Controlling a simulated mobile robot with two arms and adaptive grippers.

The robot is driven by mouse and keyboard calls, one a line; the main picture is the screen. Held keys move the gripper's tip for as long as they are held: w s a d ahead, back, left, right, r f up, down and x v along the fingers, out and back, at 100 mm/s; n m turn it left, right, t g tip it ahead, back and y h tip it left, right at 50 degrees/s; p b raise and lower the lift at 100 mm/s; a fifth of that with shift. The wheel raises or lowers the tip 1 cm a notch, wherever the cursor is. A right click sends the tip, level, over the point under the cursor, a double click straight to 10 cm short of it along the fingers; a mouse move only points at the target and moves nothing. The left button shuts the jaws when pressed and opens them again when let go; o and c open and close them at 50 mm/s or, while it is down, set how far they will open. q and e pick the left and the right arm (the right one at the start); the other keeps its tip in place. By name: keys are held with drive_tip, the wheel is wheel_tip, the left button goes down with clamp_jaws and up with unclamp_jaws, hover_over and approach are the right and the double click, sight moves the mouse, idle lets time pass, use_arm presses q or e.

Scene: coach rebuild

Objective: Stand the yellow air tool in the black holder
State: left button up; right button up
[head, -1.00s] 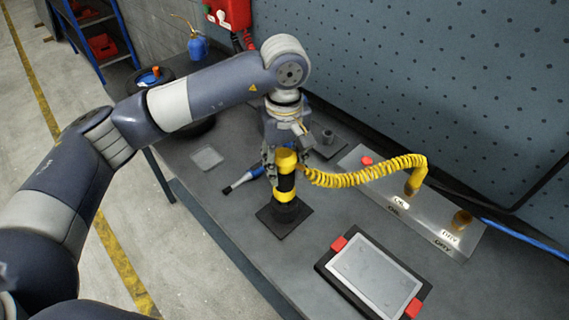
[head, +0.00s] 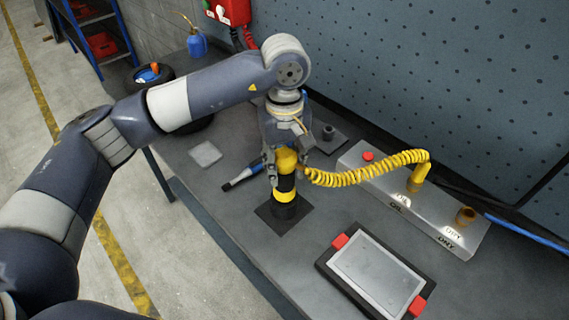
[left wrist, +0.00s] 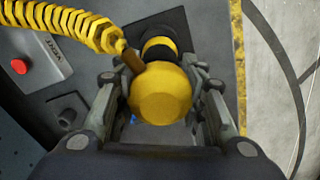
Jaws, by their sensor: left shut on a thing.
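The yellow air tool (head: 286,161), yellow with black bands, stands upright at the black holder (head: 284,211), a cup on a square base plate on the bench. Its lower end meets the cup; how deep it sits inside I cannot tell. My left gripper (head: 285,163) is shut around the tool's upper part. In the left wrist view the yellow top (left wrist: 160,95) lies between the two fingers, with the dark holder (left wrist: 160,25) behind it. A coiled yellow hose (head: 365,174) runs from the tool to a grey metal box. My right gripper is in neither view.
A tablet with red corners (head: 375,280) lies in front. A brush (head: 243,177) lies left of the holder. A perforated wall (head: 450,90) bounds the back.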

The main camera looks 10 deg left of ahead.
use_arm(q)
drive_tip(key=o, duration=1.3)
drive_tip(key=shift+r, duration=0.1)
